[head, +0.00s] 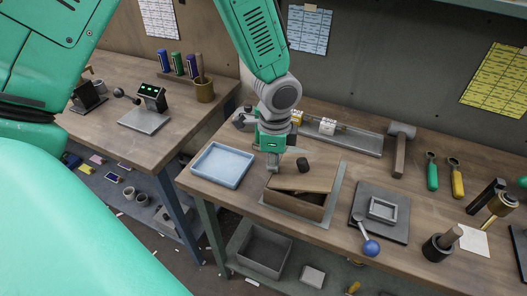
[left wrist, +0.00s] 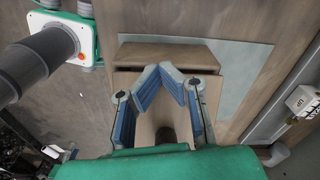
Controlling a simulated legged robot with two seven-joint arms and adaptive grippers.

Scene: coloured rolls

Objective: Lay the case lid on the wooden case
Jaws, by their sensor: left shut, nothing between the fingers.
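The wooden case (head: 292,204) stands on a grey mat on the right-hand workbench. The case lid (head: 312,183), a brown panel with a dark round knob, rests on top of the case and looks tilted, with a dark gap under its front edge. My left gripper (head: 273,167) points down at the left back of the lid, beside the knob and apart from it. In the left wrist view its blue fingers (left wrist: 172,74) meet at the tips with nothing between them, above the case (left wrist: 166,53) and the pale lid (left wrist: 148,125). My right gripper is not in view.
A blue tray (head: 221,165) lies left of the case. A dark plate (head: 381,212) with a small grey frame and a blue-ended tool lies to the right. A mallet (head: 399,148) and a grey rail (head: 348,138) with small blocks lie behind.

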